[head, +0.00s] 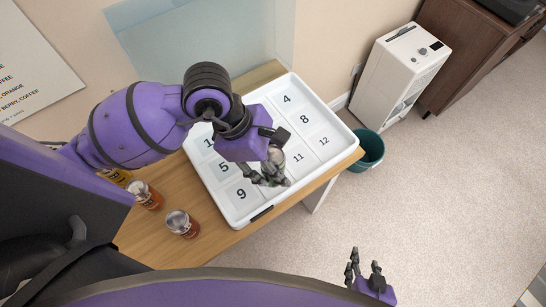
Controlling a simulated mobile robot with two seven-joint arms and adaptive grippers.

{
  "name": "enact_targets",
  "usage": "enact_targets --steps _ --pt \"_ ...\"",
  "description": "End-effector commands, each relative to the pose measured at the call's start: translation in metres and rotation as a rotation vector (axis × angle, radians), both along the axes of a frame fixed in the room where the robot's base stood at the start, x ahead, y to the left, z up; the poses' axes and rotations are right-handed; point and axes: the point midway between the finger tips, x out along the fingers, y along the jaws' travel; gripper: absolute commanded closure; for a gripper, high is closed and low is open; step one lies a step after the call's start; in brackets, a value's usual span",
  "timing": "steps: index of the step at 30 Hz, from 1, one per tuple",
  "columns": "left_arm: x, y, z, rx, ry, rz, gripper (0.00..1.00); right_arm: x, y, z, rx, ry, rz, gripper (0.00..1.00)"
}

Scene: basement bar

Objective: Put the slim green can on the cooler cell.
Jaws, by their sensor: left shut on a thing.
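A white tray (243,212) with numbered cells lies on the wooden table; 1, 4, 5, 8, 9, 11 and 12 are readable. No cell labelled cooler is readable. My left gripper (274,176) is over the middle of the tray, shut on a mostly hidden thing. A pale, rounded, can-like end (276,155) shows at its fingers; no green is visible, so I cannot tell which can it is. Whether it touches the tray is unclear. My arm and gripper cover the middle cells. My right gripper (364,269) is open and empty, away from the table at lower right.
Two reddish-brown cans, (183,224) and (146,196), stand left of the tray, with a yellow item (116,177) behind them. A cut-off sign (35,65) hangs on the wall. A green bin (369,150) and white appliance (400,70) stand right of the table.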

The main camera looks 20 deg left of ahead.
Motion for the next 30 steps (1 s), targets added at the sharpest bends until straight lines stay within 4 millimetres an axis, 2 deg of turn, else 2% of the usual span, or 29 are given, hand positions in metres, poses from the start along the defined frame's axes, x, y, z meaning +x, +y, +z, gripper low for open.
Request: enact_targets --steps 3,7,13,18,30 --pt "0.018 0.007 -0.019 -0.002 -0.005 0.003 0.95 0.011 0.003 0.010 0.006 -0.028 -0.001 0.60" --pt "0.030 0.013 -0.035 -0.003 -0.006 0.000 0.95 0.010 0.007 0.009 0.011 -0.026 0.002 0.60" --pt "0.040 0.018 -0.049 -0.001 -0.005 0.000 0.95 0.004 0.010 0.004 0.015 -0.009 0.006 0.60" --pt "0.040 0.018 -0.072 -0.003 -0.007 0.001 0.95 0.003 0.008 0.008 0.011 -0.009 0.010 0.60" --pt "0.039 0.018 -0.081 -0.001 -0.007 -0.003 0.95 -0.002 0.005 0.003 0.004 0.003 0.016 0.60"
